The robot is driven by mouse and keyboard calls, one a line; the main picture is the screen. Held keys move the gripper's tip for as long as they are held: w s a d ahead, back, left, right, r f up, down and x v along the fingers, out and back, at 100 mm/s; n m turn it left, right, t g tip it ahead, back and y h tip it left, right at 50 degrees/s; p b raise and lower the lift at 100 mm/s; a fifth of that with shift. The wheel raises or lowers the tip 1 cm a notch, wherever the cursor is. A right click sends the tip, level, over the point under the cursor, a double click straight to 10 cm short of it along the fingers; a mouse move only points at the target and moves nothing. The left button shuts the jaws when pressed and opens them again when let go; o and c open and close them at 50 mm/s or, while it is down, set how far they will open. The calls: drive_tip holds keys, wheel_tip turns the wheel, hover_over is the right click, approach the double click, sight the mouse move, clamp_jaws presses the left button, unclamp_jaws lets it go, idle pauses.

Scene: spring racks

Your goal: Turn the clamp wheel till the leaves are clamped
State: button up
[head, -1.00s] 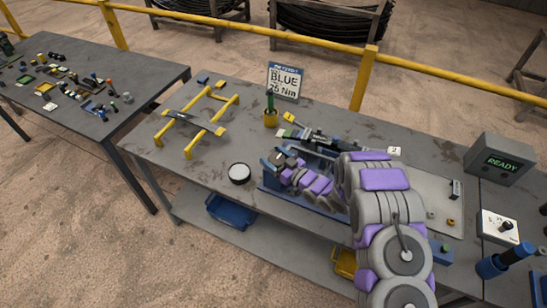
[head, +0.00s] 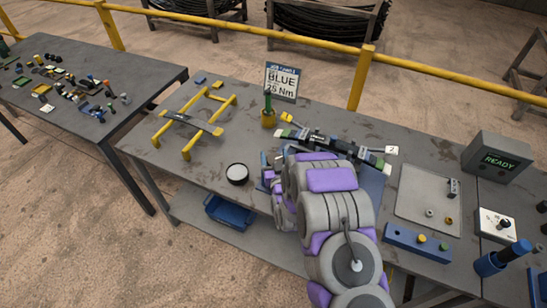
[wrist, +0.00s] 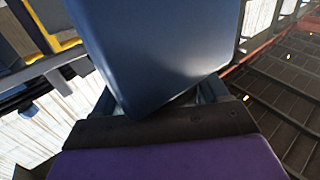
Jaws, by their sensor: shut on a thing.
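The dark leaves (head: 330,143) lie in a row across the blue clamp fixture (head: 373,186) on the middle bench, with green at both ends. My arm covers most of the fixture's front, and the clamp wheel cannot be made out in the head view. My gripper is hidden there behind my arm, near the fixture's left end. In the wrist view my gripper (wrist: 165,105) is shut on a tilted dark blue part (wrist: 155,45), which fills the upper middle. I cannot tell whether this part belongs to the clamp wheel.
A yellow frame (head: 188,141) and a round white-topped disc (head: 237,174) are left of the fixture. A sign (head: 282,80) reads BLUE 25 Nm. A grey tray (head: 414,208), a blue block (head: 402,237) and a READY display (head: 498,160) are at the right.

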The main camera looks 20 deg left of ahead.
idle(0.4)
drive_tip(key=o, duration=1)
drive_tip(key=shift+a, duration=0.1)
drive_tip(key=shift+c, duration=0.2)
